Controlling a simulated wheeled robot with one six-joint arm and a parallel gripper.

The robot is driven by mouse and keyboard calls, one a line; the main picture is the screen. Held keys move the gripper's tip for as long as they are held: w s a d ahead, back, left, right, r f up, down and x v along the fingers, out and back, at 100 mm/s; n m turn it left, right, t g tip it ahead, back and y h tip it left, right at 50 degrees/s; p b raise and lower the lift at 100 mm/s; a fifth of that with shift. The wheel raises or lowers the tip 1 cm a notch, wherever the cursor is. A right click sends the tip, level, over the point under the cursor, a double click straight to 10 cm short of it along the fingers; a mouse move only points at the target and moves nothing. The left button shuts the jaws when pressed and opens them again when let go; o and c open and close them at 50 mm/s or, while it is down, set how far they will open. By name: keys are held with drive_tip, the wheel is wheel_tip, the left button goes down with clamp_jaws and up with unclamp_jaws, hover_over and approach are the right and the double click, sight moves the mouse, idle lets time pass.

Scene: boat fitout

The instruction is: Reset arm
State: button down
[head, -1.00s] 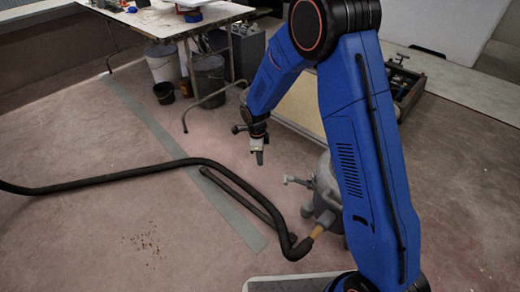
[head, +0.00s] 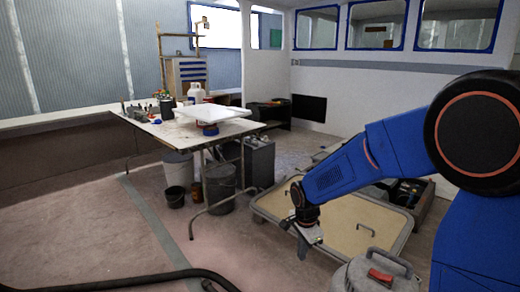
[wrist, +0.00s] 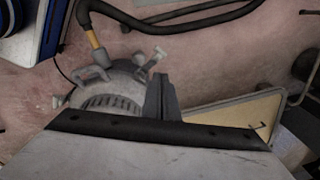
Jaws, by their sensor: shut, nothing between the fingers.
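My blue arm reaches in from the right in the head view. My gripper (head: 311,240) hangs at its end, fingers together and empty. In the head view it appears in front of the near left edge of a beige-topped floor panel (head: 345,228). In the wrist view the dark fingers of my gripper (wrist: 161,92) stand closed at the middle. They are beside a grey vacuum canister in the picture, with nothing held.
A cluttered work table (head: 180,130) with buckets (head: 220,183) beneath stands at left. An open toolbox (head: 408,195) lies behind my arm. Floor at left is clear.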

drive_tip(key=s+d+r+n+t, duration=0.2)
drive_tip(key=s+d+r+n, duration=0.5)
drive_tip(key=s+d+r, duration=0.5)
drive_tip(key=s+d+r+n, duration=0.1)
drive_tip(key=s+n, duration=0.2)
drive_tip(key=s, duration=0.6)
drive_tip(key=s+d+r+n+t, duration=0.1)
drive_tip(key=s+n, duration=0.2)
drive_tip(key=s, duration=0.5)
drive_tip(key=shift+s+d+r, duration=0.35)
drive_tip(key=shift+d+r, duration=0.05)
drive_tip(key=shift+w, duration=0.1)
